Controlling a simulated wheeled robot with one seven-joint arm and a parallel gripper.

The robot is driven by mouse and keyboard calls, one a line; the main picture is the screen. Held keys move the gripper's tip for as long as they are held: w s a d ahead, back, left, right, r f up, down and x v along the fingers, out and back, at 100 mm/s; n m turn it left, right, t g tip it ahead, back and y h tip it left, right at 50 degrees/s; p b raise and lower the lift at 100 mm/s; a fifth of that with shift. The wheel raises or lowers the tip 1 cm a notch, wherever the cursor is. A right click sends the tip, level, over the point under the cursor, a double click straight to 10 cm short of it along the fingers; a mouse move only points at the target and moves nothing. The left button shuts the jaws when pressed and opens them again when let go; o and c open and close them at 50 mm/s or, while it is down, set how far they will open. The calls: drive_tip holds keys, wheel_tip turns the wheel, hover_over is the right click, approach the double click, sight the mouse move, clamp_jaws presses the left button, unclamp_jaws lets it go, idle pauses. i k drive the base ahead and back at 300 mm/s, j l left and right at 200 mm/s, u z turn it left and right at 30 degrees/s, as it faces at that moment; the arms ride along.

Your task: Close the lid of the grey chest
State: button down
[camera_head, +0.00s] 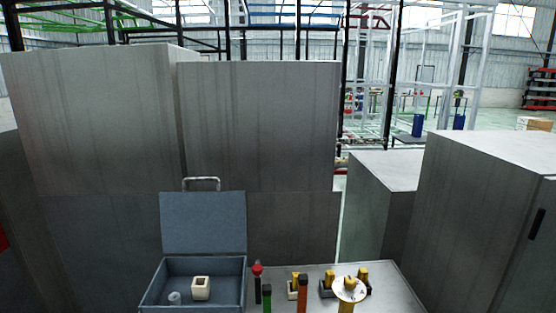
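The grey chest (243,277) stands at the bottom of the view, left of centre, on or beside a light grey worktop. Its lid (203,222) is open and stands nearly upright at the back. A metal handle (201,184) sticks up from the lid's top edge. Inside the chest are a cream square block with a hole (201,288) and a small grey round piece (174,298). The chest's front is cut off by the lower edge of the picture. My gripper is not in view.
Right of the chest, the worktop (391,289) holds several upright tools and small yellow and black parts, including a red-topped one (257,269) close to the chest. Tall grey cabinets (258,125) stand behind. More grey cabinets (487,205) stand at the right.

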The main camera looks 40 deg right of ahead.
sight(203, 221)
drive_tip(key=l+z, duration=0.2)
drive_tip(key=i+j, duration=0.15)
drive_tip(key=j, duration=0.2)
drive_tip(key=i+j, duration=0.15)
drive_tip(key=j, duration=0.15)
drive_tip(key=i+j+u, duration=0.1)
drive_tip(key=j, duration=0.25)
drive_tip(key=i+j, duration=0.2)
drive_tip(key=j+u, duration=0.05)
drive_tip(key=j, duration=0.1)
